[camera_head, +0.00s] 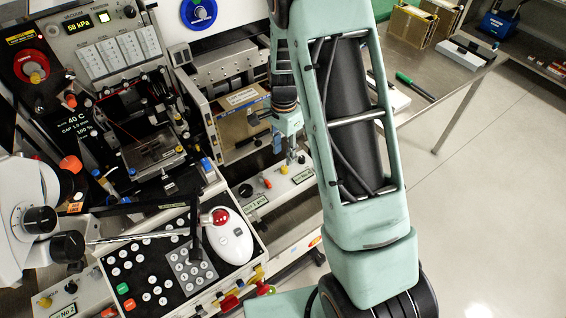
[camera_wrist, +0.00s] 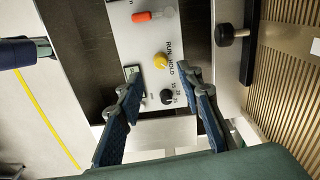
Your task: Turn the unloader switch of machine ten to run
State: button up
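A yellow knob (camera_wrist: 160,61) stands on a white panel strip, with the words RUN and HOLD printed beside it in the wrist view. In the head view, a yellow knob (camera_head: 283,170) shows on the front strip, right of an orange-red part. My gripper (camera_wrist: 158,73) is open and empty. Its two blue fingers point at the panel, on either side of the yellow knob's line, with the knob just beyond the fingertips. I cannot tell the height gap. In the head view my gripper (camera_head: 296,150) is small and partly hidden by my arm. The machine number is not readable.
A black knob (camera_wrist: 167,97) and an orange-red handle (camera_wrist: 150,15) share the strip with the yellow knob. A black round knob (camera_wrist: 230,34) stands to the right. A cardboard box (camera_head: 240,122) sits in the machine's opening. A white trackball (camera_head: 229,237) is on the near console.

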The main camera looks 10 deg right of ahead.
aim_at(284, 168)
notch_tip(284, 168, down, 7)
jog(key=shift+r, duration=0.1)
jog(key=shift+c, duration=0.6)
grip_shut()
